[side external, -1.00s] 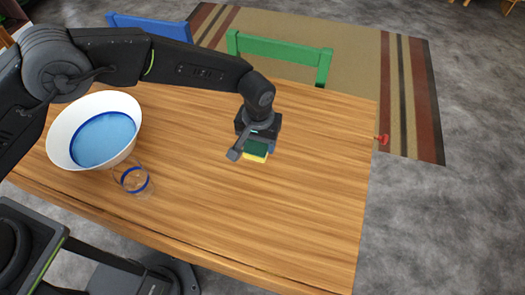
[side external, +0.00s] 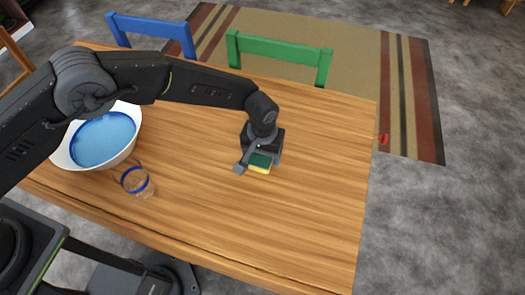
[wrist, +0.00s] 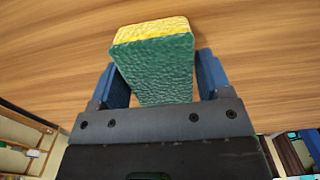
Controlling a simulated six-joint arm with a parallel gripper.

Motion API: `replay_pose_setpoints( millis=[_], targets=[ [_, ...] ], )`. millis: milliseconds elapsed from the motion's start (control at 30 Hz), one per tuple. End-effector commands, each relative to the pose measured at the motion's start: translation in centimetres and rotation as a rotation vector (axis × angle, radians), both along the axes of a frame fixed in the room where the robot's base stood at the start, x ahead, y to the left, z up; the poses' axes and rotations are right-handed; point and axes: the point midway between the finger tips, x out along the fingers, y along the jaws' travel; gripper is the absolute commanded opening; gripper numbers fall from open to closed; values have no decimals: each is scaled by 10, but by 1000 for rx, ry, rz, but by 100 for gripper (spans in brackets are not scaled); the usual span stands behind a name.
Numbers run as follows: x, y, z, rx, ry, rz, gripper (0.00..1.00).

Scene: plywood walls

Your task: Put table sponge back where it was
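The sponge (side external: 260,161), green with a yellow layer, is at the right-hand part of the table, under my gripper (side external: 259,158). In the wrist view the sponge (wrist: 155,65) sits between the two blue fingers of my gripper (wrist: 162,75), slightly askew to them. Its green face is towards the camera and its yellow layer shows along the far edge. My gripper is shut on the sponge. I cannot tell whether the sponge touches the table (side external: 310,200).
A white bowl with blue inside (side external: 104,140) stands at the table's left, partly behind my arm. A clear glass with a blue band (side external: 137,182) stands beside it. Blue (side external: 150,28) and green (side external: 280,52) chairs line the far edge.

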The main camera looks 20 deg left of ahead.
Motion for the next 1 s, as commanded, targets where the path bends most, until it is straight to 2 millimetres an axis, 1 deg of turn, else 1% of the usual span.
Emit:
replay_pose_setpoints(
  millis=[33, 133, 367, 467, 567, 800, 1000],
  targets=[
    [0, 0, 0, 0, 0, 0, 76],
    [0, 0, 0, 0, 0, 0, 86],
    [0, 0, 1, 0, 0, 0, 86],
    [0, 0, 6, -1, -1, 0, 86],
    [0, 0, 18, -1, -1, 0, 86],
    [0, 0, 68, -1, -3, 0, 86],
    [0, 0, 104, 0, -2, 0, 86]
  ],
)
